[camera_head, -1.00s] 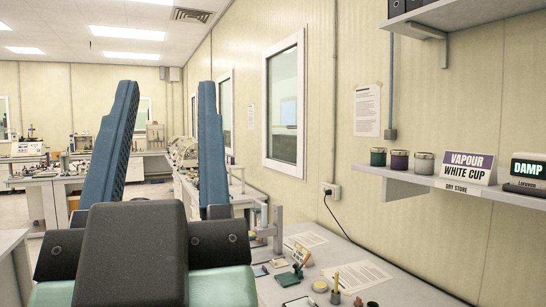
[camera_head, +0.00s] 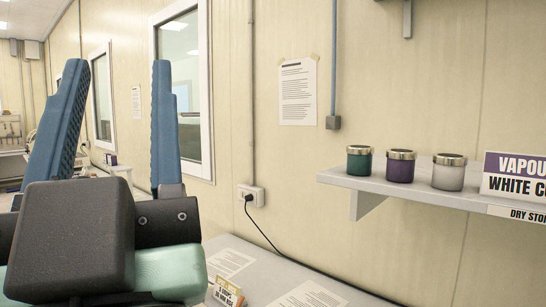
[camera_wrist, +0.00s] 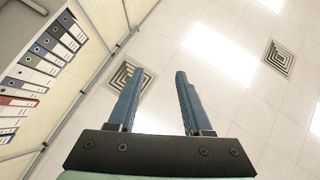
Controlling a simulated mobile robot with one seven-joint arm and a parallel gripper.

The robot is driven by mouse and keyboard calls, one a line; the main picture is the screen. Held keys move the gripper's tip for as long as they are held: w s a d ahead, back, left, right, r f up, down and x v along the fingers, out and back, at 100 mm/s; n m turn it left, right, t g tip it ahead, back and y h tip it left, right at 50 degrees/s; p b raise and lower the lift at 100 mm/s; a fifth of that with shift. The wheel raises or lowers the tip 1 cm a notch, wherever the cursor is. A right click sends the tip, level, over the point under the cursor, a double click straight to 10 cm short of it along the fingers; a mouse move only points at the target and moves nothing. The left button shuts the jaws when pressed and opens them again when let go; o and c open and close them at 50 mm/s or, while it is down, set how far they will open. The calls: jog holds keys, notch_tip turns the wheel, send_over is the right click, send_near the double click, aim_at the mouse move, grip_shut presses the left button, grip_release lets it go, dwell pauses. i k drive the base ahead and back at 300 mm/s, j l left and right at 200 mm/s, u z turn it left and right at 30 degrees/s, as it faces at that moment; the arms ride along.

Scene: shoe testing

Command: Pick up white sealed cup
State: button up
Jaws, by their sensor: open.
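The white sealed cup (camera_head: 449,173) stands upright on the wall shelf, with a metal lid on top. It is the rightmost of three lidded cups, beside the sign. A purple cup (camera_head: 400,167) stands to its left and a green cup (camera_head: 359,163) is at the far left. My gripper (camera_head: 120,75) is open and empty, its two blue fingers pointing up, well to the left of the shelf. In the wrist view my gripper (camera_wrist: 158,85) points at the ceiling with nothing between its fingers.
The shelf (camera_head: 420,195) juts from the wall above a work table (camera_head: 270,265) with papers. A sign (camera_head: 515,178) reading "VAPOUR WHITE CU…" stands right of the white cup. A socket (camera_head: 250,195) with a cable is on the wall. Binders (camera_wrist: 45,65) show in the wrist view.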

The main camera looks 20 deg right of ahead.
aim_at(449, 169)
jog(key=i+j+z, duration=0.15)
jog(key=z, duration=0.25)
jog(key=i+j+z, duration=0.3)
jog(key=z, duration=0.15)
jog(key=i+j+z, duration=0.25)
jog(key=z, duration=0.15)
jog(key=i+j+z, duration=0.15)
jog(key=j+z, duration=0.3)
